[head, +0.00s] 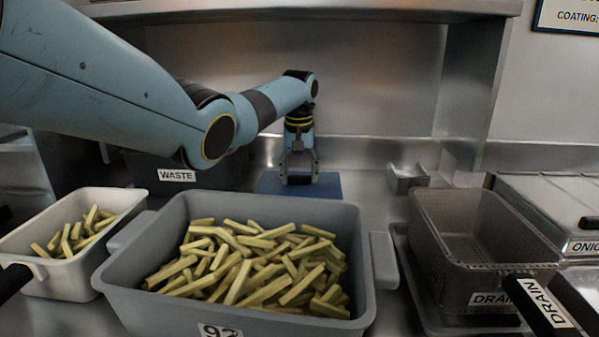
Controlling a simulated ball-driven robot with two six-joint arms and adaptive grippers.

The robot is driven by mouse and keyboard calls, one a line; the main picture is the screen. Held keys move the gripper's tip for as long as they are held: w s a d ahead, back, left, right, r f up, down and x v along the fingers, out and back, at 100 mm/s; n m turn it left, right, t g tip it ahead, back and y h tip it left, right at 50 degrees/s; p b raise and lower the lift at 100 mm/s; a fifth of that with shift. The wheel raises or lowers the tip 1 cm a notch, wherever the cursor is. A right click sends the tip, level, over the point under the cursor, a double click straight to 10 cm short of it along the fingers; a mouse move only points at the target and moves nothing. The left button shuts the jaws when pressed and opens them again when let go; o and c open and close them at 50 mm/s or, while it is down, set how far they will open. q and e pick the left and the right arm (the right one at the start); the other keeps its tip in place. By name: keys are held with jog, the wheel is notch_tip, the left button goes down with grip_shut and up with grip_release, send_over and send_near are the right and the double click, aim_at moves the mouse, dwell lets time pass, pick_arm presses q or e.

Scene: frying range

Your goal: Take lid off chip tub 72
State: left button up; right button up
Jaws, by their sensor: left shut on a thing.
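A large grey tub (374,285) stands open in front, full of pale cut chips (255,260). Its label (218,330) is partly cut off by the frame edge and looks like 92; I see no tub clearly marked 72. No lid lies on this tub. My left gripper (300,178) is beyond the tub, pointing down low over a flat blue panel (328,187). It is shut on a small dark grey thing, which I cannot identify; the fingers hide part of it. My right gripper is not in view.
A smaller white tub (55,277) with chips stands at left. A dark bin (215,178) labelled WASTE is behind. At right are a perforated basket (470,245) labelled DRAIN, its black handle (537,305), and a metal lidded container (560,205). A steel shelf (300,8) overhangs the back.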

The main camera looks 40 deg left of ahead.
pick_arm(q)
jog(key=o, duration=1.3)
jog(key=shift+f, duration=0.15)
jog(key=shift+s+d+r, duration=0.1)
jog(key=shift+r, duration=1.15)
jog(key=shift+s+d+r, duration=0.1)
jog(key=shift+s+r, duration=0.05)
jog(key=shift+r, duration=1.1)
jog(key=shift+s+d+r, duration=0.1)
jog(key=shift+r, duration=1.15)
